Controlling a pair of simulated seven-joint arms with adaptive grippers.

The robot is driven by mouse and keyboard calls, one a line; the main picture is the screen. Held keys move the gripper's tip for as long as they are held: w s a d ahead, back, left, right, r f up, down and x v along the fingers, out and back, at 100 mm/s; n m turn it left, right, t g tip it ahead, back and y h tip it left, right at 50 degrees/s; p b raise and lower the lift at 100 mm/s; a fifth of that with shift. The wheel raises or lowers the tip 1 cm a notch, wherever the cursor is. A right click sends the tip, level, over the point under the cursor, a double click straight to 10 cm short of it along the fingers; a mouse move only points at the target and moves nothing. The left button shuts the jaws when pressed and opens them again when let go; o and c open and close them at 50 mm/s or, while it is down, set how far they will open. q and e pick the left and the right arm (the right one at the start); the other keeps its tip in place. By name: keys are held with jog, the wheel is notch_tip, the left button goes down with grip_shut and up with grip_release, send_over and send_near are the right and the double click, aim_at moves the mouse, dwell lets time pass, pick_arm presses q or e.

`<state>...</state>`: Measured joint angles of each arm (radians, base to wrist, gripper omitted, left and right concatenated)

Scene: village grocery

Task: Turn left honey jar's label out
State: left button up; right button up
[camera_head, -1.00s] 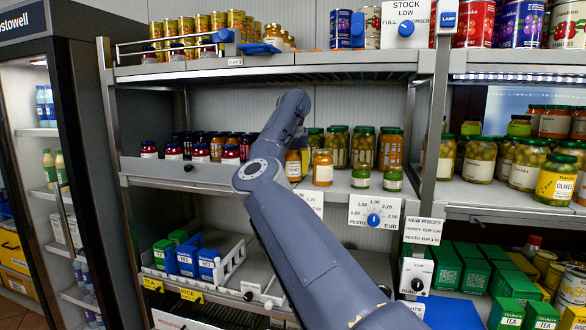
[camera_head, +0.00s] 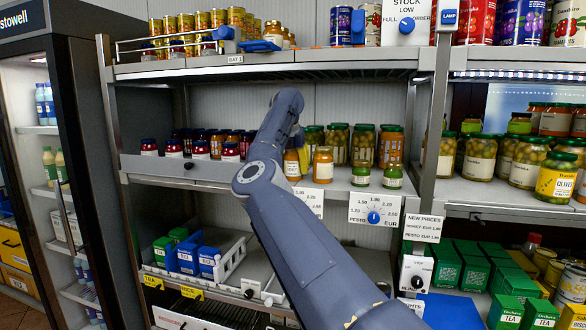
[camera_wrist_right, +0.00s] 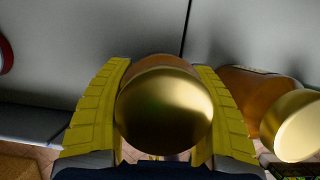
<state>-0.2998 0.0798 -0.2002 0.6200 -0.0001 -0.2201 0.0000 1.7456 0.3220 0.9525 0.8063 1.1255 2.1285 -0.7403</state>
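The left honey jar (camera_head: 292,166), amber with a gold lid, stands on the middle shelf, partly covered by my right arm; a pale label patch shows on its front. In the right wrist view its gold lid (camera_wrist_right: 165,110) lies between the two yellow fingers of my right gripper (camera_wrist_right: 164,95). The fingers lie close against both sides of the jar and look shut on it. In the head view a bit of yellow finger (camera_head: 303,141) shows beside the jar. The right honey jar (camera_head: 323,165) stands close by; its lid (camera_wrist_right: 297,125) shows in the wrist view. My left gripper is not in view.
Small green-lidded jars (camera_head: 361,176) stand right of the honey jars, with taller green-lidded jars (camera_head: 390,147) behind. Dark-lidded jars (camera_head: 201,150) stand to the left. A price dial (camera_head: 374,217) hangs at the shelf's front edge.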

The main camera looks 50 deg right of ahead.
jog(key=o, duration=0.5)
